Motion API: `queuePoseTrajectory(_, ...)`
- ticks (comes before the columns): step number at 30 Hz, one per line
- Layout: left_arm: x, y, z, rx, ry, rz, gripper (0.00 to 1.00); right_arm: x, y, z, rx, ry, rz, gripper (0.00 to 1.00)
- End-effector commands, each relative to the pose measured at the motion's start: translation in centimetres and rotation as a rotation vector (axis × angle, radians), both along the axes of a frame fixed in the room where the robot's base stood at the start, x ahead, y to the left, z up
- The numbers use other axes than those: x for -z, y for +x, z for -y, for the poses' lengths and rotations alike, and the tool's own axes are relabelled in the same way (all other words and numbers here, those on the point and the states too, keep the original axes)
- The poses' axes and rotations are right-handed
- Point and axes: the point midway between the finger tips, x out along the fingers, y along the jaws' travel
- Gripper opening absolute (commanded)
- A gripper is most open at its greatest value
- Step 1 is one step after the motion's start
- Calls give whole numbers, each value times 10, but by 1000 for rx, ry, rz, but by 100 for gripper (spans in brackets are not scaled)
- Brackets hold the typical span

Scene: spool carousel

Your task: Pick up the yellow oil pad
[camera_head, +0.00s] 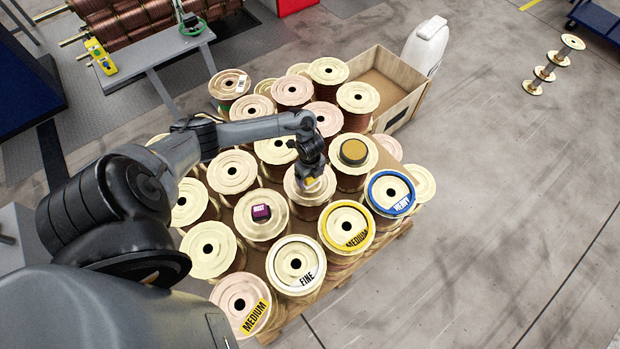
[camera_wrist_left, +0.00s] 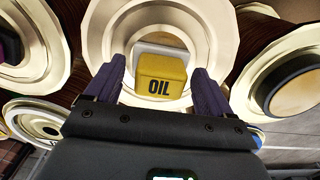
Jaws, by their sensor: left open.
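The yellow oil pad (camera_wrist_left: 161,79) is a small block marked OIL. In the left wrist view it sits on top of a pale spool (camera_wrist_left: 108,38), over a whitish base. My left gripper (camera_wrist_left: 160,82) is open, with one dark finger on each side of the pad and small gaps between. In the head view my left gripper (camera_head: 311,178) is over a spool near the middle of the group, and only a bit of yellow shows beneath it. My right gripper is not in view.
Closely packed spools surround the gripper. A purple DUST block (camera_head: 261,212) sits on a spool to the left, and a spool with a dark-rimmed tan disc (camera_head: 353,151) is to the right. A wooden crate (camera_head: 411,101) stands behind. The floor at right is mostly clear.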

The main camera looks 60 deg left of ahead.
Motion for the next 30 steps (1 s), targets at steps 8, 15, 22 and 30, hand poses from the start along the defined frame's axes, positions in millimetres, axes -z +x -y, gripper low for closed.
queuePoseTrajectory(8,0,0,0,0,0,0,46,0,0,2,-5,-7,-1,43)
queuePoseTrajectory(15,-1,0,0,0,0,0,26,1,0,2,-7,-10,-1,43)
queuePoseTrajectory(22,-3,0,0,0,0,1,26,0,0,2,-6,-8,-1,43)
queuePoseTrajectory(30,-27,1,-1,2,0,3,26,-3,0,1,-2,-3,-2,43)
